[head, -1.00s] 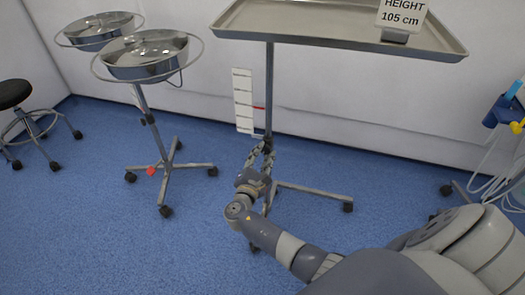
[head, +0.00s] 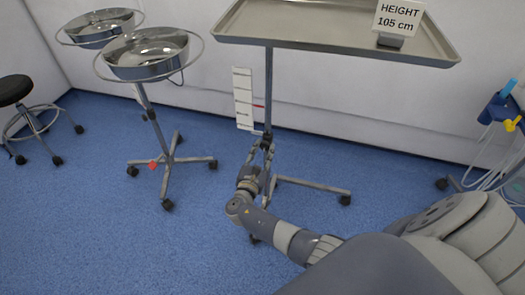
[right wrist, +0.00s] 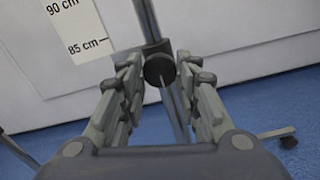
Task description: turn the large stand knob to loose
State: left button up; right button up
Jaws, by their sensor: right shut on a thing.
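The large stand knob (right wrist: 159,70) is dark and round, on the stand's upright post (head: 268,90). My right gripper (right wrist: 159,66) has a finger on each side of the knob and is shut on it. In the head view my right gripper (head: 267,143) is at the lower part of the post, and the knob is hidden there by the fingers. The post carries a wide steel tray (head: 320,25). A white height scale (head: 243,98) stands beside the post, with a red pointer (head: 258,106) at its right. My left gripper is not in view.
A sign reading "HEIGHT 105 cm" (head: 400,18) stands on the tray. A blue holder with cables (head: 500,108) is at right. Blue floor lies open between them.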

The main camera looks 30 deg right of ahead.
jog(key=o, duration=1.1)
jog(key=shift+c, duration=0.2)
jog(key=shift+a, duration=0.1)
jog(key=v, duration=1.2)
jog(key=shift+f, duration=0.1)
